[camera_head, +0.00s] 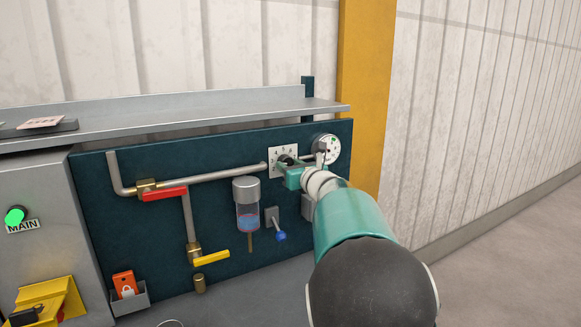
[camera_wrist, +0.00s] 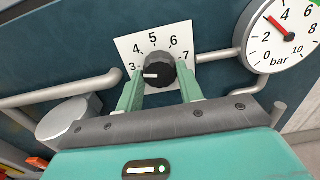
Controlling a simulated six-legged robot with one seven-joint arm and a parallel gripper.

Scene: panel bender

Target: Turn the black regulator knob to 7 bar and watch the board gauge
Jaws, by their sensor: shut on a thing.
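The black regulator knob (camera_wrist: 157,70) sits on a white scale plate (camera_wrist: 128,48) numbered 3 to 7. Its white mark points left, close to the 3. My gripper (camera_wrist: 160,78) has one green finger on each side of the knob and is shut on it. In the head view, my gripper (camera_head: 289,173) covers much of the knob. The board gauge (camera_wrist: 287,38), marked 0 to 10 bar, is at the upper right of the wrist view. Its red needle points between 2 and 4, near 3.
The dark teal board (camera_head: 165,245) carries a pipe with a red lever (camera_head: 165,194) and a yellow lever (camera_head: 212,258). A filter bowl (camera_head: 247,205) and a small blue-tipped valve (camera_head: 281,237) are left of my arm. A grey shelf (camera_head: 200,112) runs above the board.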

